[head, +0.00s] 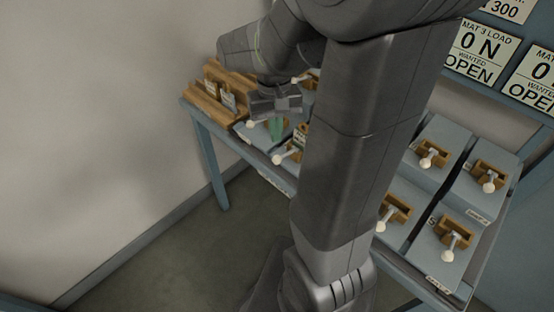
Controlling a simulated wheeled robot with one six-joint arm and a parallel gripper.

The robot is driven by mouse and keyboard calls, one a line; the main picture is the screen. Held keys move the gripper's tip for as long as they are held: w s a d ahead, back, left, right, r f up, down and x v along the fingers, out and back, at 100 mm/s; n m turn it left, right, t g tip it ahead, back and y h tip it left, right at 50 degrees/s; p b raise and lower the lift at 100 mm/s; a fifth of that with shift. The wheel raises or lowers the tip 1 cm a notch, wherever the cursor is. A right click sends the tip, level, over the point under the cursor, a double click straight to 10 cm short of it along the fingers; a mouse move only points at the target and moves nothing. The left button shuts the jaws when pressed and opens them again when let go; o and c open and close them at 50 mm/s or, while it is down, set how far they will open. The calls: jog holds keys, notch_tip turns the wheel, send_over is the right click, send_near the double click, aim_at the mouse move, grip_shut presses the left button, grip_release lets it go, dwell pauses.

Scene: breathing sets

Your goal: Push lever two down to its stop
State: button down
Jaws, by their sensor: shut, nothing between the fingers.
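Several levers with white ball knobs stand in brown slotted blocks on grey boxes along the bench. My gripper (276,134), with greenish fingers pointing down, is shut and empty over the left end of the bench. It is close to a lever with a white knob (253,123) just to its left; I cannot tell whether they touch. Another lever's knob (277,159) shows just below the fingertips in the picture. The labels on the boxes are too small to read, so I cannot tell which is lever two. My arm hides the middle of the bench.
A wooden rack (213,101) with small cards stands at the bench's left end. More levers, one with a white knob (447,256), stand right of my arm. Signs reading "OPEN" (470,72) hang behind at right. Floor left of the bench is clear.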

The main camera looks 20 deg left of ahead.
aim_at(277, 156)
jog(key=shift+s+d+f+b, duration=0.1)
jog(key=shift+f+b, duration=0.75)
jog(key=shift+f, duration=0.3)
jog(key=shift+s+f+b, duration=0.1)
jog(key=shift+f+b, duration=0.7)
jog(key=shift+f, duration=0.3)
notch_tip(277, 156, down, 4)
jog(key=b, duration=0.2)
jog(key=shift+r+b, duration=0.1)
jog(key=shift+b, duration=0.25)
jog(key=shift+r, duration=0.1)
jog(key=shift+w+a+r+p, duration=0.25)
jog(key=shift+w+a+p, duration=0.2)
jog(key=shift+w, duration=0.15)
jog(key=shift+w+a+r+p, duration=0.25)
jog(key=shift+w+a+p, duration=0.2)
jog(key=shift+w, duration=0.15)
